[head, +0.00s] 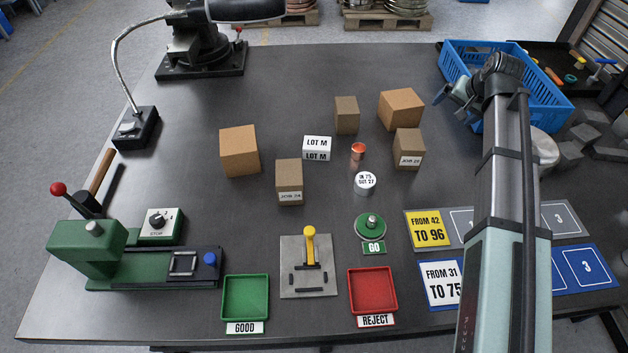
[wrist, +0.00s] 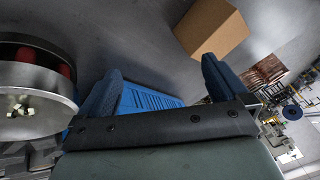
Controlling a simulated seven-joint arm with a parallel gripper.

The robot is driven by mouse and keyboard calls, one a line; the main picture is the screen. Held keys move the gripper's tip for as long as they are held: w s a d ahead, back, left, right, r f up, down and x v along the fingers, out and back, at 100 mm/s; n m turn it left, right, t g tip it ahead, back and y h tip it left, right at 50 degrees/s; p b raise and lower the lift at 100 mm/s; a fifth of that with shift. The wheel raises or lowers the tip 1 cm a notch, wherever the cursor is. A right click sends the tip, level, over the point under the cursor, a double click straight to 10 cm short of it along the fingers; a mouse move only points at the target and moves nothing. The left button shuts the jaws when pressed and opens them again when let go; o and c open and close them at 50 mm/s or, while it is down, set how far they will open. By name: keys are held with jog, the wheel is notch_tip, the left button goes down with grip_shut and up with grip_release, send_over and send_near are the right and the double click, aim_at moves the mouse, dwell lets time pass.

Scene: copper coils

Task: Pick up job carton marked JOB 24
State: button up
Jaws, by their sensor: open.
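A small brown carton (head: 289,175) stands upright left of the middle of the table in the head view. The label low on its front appears to read JOB 24. A second labelled carton (head: 408,145) stands further back on the right; its label starts with JOB 2, and I cannot read its last digit surely. My gripper (head: 455,97) is open and empty, above the table's right side beside the blue crate, well away from both labelled cartons. Its open fingers (wrist: 160,85) also show in the wrist view, with a plain carton (wrist: 212,27) beyond them.
Plain cartons (head: 240,150) (head: 346,115) (head: 401,108) stand around the middle. A white LOT M block (head: 317,148), an orange-topped cylinder (head: 358,152) and a white round tag piece (head: 365,182) lie between the labelled cartons. The blue crate (head: 555,110) is at back right.

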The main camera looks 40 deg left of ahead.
jog(key=s+a+n+g+h, duration=0.2)
jog(key=s+a+n+g, duration=0.1)
jog(key=s+a, duration=1.35)
jog(key=n+h, duration=0.3)
jog(key=n, duration=0.1)
send_over(291, 171)
jog(key=shift+w+r+g, duration=0.15)
jog(key=shift+r+g, duration=0.15)
jog(key=shift+a+f, duration=0.1)
jog(key=shift+f, duration=0.05)
jog(key=shift+s+f, duration=0.2)
jog(key=shift+f, duration=0.15)
notch_tip(291, 171, down, 8)
jog(key=shift+r, duration=0.2)
jog(key=shift+s+f, duration=0.2)
jog(key=shift+f, duration=2.4)
jog(key=shift+c, duration=0.4)
